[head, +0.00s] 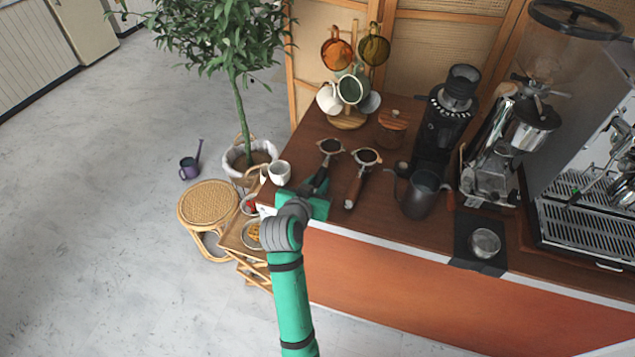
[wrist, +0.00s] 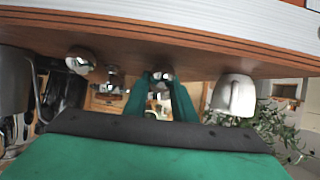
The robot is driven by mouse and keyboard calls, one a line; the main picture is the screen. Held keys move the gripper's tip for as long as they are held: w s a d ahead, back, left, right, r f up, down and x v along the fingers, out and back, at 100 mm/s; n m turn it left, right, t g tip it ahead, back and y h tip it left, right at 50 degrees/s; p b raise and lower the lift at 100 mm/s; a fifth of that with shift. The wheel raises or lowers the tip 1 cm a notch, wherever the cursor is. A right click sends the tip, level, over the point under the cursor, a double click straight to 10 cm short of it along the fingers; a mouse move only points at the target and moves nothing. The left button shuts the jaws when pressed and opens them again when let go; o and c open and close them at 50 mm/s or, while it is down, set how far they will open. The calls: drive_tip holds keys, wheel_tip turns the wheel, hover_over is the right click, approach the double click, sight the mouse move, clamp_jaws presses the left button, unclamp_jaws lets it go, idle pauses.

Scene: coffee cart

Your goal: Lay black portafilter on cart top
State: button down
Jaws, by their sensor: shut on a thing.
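The black portafilter (head: 321,178) is at the front left of the cart top (head: 400,228), its round metal basket pointing toward the back. My gripper (head: 316,186) is shut on its black handle, low over the cart's front edge. In the wrist view, which looks upside down, the portafilter's metal head (wrist: 163,75) shows between my two green fingers (wrist: 161,98), close to the brown surface. I cannot tell whether it touches the cart top.
A white cup (head: 279,172) stands close on the left, also in the wrist view (wrist: 234,95).

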drive_tip(key=shift+r, duration=0.1)
drive_tip(key=c, duration=1.5)
unclamp_jaws()
drive_tip(key=shift+c, duration=0.2)
drive_tip(key=shift+o, duration=0.8)
drive_tip(key=v, duration=1)
drive_tip(key=shift+s+a+r, duration=0.15)
drive_tip(key=shift+s, duration=0.2)
